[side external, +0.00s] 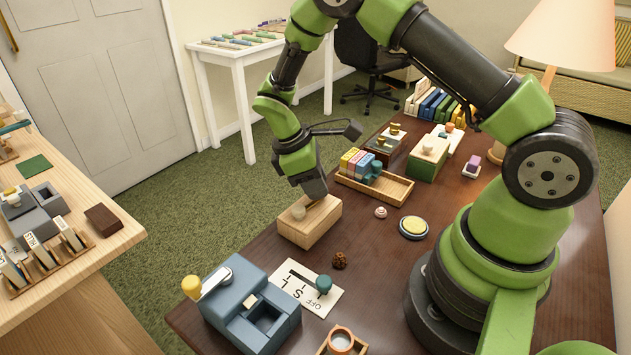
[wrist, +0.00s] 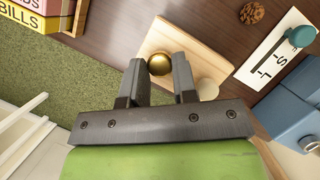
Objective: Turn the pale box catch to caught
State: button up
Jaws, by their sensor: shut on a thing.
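The pale wooden box (side external: 309,224) stands at the far left edge of the dark table, and in the wrist view its top (wrist: 178,38) fills the middle. A round brass knob (wrist: 160,64), which I take for the catch, is on it. A pale round piece (wrist: 207,88) sits beside the right finger; it also shows in the side view (side external: 298,212). My gripper (side external: 316,199) is down on the box, and in the wrist view its fingers (wrist: 160,78) are either side of the brass knob, shut on it. The catch's marks are hidden or too small to read.
A wooden tray (side external: 397,190) with coloured blocks lies right of the box. A blue-grey device (side external: 240,322) with a yellow-knobbed lever, a lettered card (side external: 296,280) and a brown cone (side external: 340,261) are nearer the camera. Carpet drops away left of the table edge.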

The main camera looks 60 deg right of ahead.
jog(key=m, duration=0.2)
jog(key=m+y, duration=0.1)
jog(key=m, duration=0.1)
jog(key=shift+w+d+g+y, duration=0.1)
jog(key=shift+d+g+y, duration=0.1)
jog(key=shift+g+y, duration=0.1)
jog(key=m+y, duration=0.1)
jog(key=m, duration=0.3)
jog(key=shift+d+m+y, duration=0.15)
jog(key=shift+m+y, duration=0.25)
jog(key=m, duration=0.2)
jog(key=m+y, duration=0.1)
jog(key=m, duration=0.1)
jog(key=shift+d+y, duration=0.15)
jog(key=shift+y, duration=0.15)
jog(key=shift+m+t+y, duration=0.5)
jog(key=shift+m+t, duration=0.1)
jog(key=shift+m, duration=1.5)
jog(key=o, duration=0.9)
